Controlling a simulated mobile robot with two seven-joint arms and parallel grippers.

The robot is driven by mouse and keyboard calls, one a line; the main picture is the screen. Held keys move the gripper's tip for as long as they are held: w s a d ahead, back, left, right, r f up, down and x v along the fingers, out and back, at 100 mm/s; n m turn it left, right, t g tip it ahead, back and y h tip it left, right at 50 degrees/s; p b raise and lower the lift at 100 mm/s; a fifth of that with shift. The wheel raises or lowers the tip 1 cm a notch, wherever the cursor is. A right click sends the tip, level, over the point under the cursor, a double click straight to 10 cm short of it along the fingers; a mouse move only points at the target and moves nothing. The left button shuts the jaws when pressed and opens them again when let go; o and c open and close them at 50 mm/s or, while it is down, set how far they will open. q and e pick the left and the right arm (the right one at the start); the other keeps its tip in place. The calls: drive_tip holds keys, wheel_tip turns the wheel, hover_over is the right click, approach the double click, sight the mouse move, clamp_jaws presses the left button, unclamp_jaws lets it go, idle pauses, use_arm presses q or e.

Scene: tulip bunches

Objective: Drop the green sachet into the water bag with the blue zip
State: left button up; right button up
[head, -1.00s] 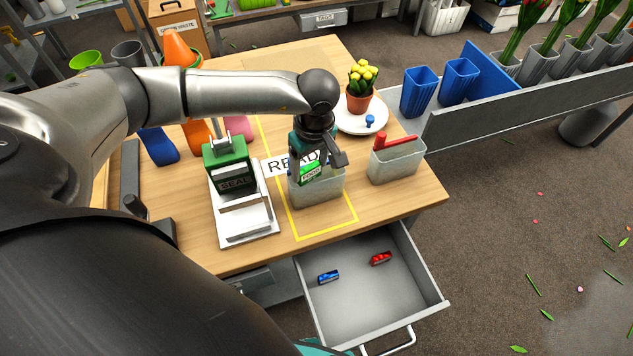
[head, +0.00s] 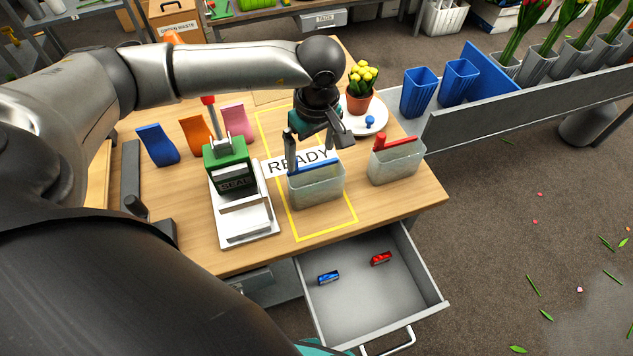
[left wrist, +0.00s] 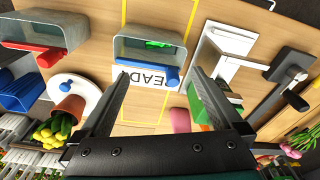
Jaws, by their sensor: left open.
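The water bag with the blue zip (head: 318,190) is a translucent grey open-topped box inside the yellow outline on the table. Its blue zip (head: 318,162) runs along the far rim; it also shows in the left wrist view (left wrist: 145,74). The green sachet (left wrist: 158,44) lies inside this bag in the left wrist view; the head view hides it. My left gripper (head: 315,155) is open and empty above the bag's far rim, its fingers spread apart. In the left wrist view nothing is between its fingertips (left wrist: 160,82). My right gripper is not in view.
A similar bag with a red zip (head: 396,163) stands to the right. A green sealer (head: 232,175) stands left. A READY label (head: 285,164) lies behind the bag. A potted plant (head: 360,92) stands on a plate behind. An open drawer (head: 370,305) holds blue and red items.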

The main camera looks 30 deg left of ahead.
use_arm(q)
wheel_tip(320, 180, up, 9)
drive_tip(key=d, duration=0.1)
drive_tip(key=shift+s+r, duration=0.2)
drive_tip(key=shift+s, duration=0.05)
idle(0.3)
